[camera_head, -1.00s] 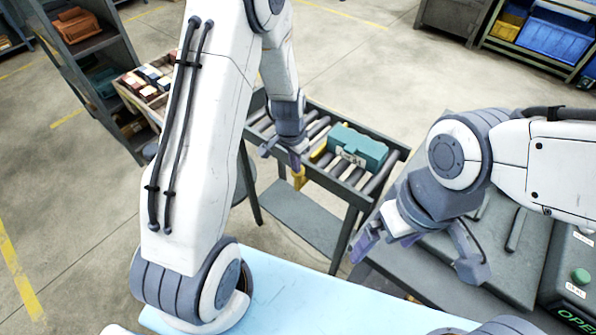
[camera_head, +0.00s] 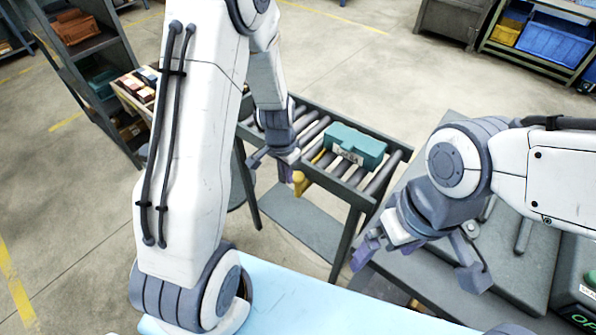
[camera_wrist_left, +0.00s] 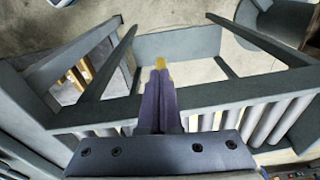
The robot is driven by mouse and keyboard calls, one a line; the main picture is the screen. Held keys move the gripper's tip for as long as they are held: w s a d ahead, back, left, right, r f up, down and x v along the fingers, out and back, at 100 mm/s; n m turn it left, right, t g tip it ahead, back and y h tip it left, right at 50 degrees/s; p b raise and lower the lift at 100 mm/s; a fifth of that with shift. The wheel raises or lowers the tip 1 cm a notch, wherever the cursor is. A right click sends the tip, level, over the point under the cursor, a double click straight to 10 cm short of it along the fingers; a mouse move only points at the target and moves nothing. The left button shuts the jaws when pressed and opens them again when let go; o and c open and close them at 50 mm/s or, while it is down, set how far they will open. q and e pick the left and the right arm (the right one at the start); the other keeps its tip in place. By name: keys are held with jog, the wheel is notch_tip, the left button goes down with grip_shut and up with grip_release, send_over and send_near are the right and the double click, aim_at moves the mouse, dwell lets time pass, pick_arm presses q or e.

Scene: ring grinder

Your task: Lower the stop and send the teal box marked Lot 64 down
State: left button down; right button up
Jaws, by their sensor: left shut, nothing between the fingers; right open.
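The teal box (camera_head: 357,146) with a white label sits on the roller conveyor (camera_head: 385,176), toward its right end. The label is partly readable at best. A yellow stop piece (camera_head: 300,182) shows at the conveyor's near side, left of the box. My left gripper (camera_head: 285,172) is shut and empty just left of the yellow piece. In the left wrist view its closed fingers (camera_wrist_left: 160,105) point at the yellow tip (camera_wrist_left: 161,63); whether they touch it I cannot tell. My right gripper (camera_head: 418,262) is open and empty above a grey bench at the right.
A grey bench (camera_head: 520,258) with a dark machine (camera_head: 577,285) stands at the right. A shelf (camera_head: 90,60) with bins and a tray of small boxes (camera_head: 138,88) are at the left. Open floor (camera_head: 350,60) lies behind the conveyor.

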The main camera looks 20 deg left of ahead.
pick_arm(q)
jog(key=shift+r, duration=0.1)
notch_tip(320, 180, up, 10)
jog(key=s, duration=0.1)
jog(key=shift+a, duration=0.2)
dwell(0.3)
jog(key=shift+r, duration=0.1)
jog(key=s+d+r+m, duration=0.1)
jog(key=s+d+r, duration=0.15)
jog(key=d, duration=0.25)
jog(key=s+d+r, duration=0.2)
jog(key=s+d, duration=0.2)
jog(key=d, duration=0.1)
jog(key=s+d+r, duration=0.1)
jog(key=s+d, duration=0.1)
jog(key=s, duration=0.5)
jog(key=s+d+r+m+g, duration=0.1)
jog(key=s+d+r, duration=0.1)
jog(key=s, duration=0.5)
jog(key=shift+d+r+h, duration=0.25)
jog(key=shift+d+h, duration=0.05)
jog(key=shift+d, duration=0.45)
dwell(2.5)
